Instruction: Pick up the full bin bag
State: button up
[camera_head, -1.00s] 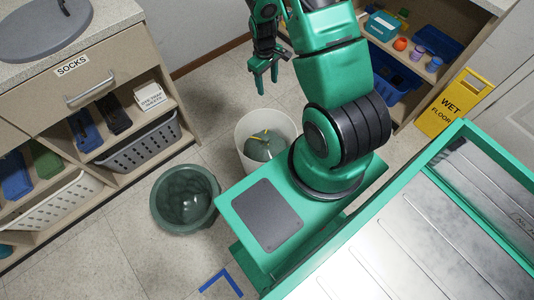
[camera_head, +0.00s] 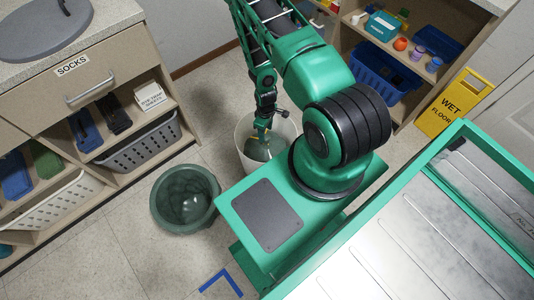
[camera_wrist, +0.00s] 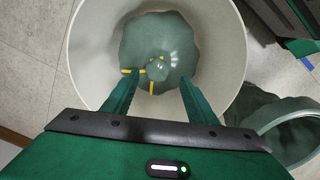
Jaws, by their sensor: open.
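The full bin bag (camera_wrist: 155,50) is dark green with yellow ties at its gathered top. It sits inside a white round bin (camera_wrist: 82,50), seen from above in the wrist view. In the head view the bag (camera_head: 258,151) shows only partly, below my gripper (camera_head: 263,130). My gripper points down over the bin, with its fingers (camera_wrist: 158,95) apart on either side of the bag's near edge in the wrist view. Nothing is held between them. I cannot tell whether the fingertips touch the bag.
Shelves with baskets (camera_head: 140,146) are at left, and a shelf with a blue crate (camera_head: 385,75) is at upper right. A yellow wet floor sign (camera_head: 455,103) stands at right.

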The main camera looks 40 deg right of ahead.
aim_at(266, 136)
jog(key=shift+w+d+f, duration=0.1)
jog(key=shift+d+f, duration=0.05)
jog(key=shift+f, duration=1.7)
jog(key=shift+d+f, duration=0.1)
jog(key=shift+f, duration=1.7)
jog(key=shift+c, duration=0.3)
grip_shut()
